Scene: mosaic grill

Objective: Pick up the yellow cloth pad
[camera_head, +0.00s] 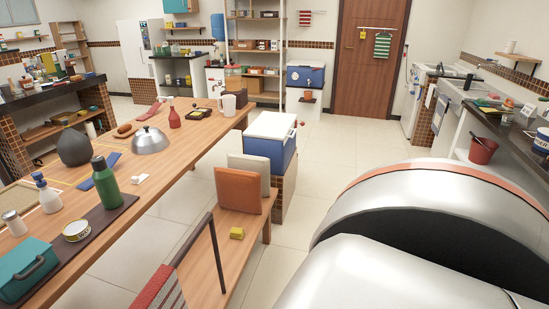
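A small yellow piece (236,233) lies on the wooden bench in the middle foreground, in front of an orange-brown cushion. Another small yellow piece (362,36) hangs from the rail on the brown door at the back, beside a green striped towel. Both are too small to tell which is the cloth pad. Neither of my grippers is in view.
The bench (209,255) runs beside a long wooden table (178,160) with a green bottle (105,182), a steel dome and other items. A blue cooler (270,141) stands behind the cushions. Tiled floor (343,139) is clear towards the door. The lower right is blocked close up.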

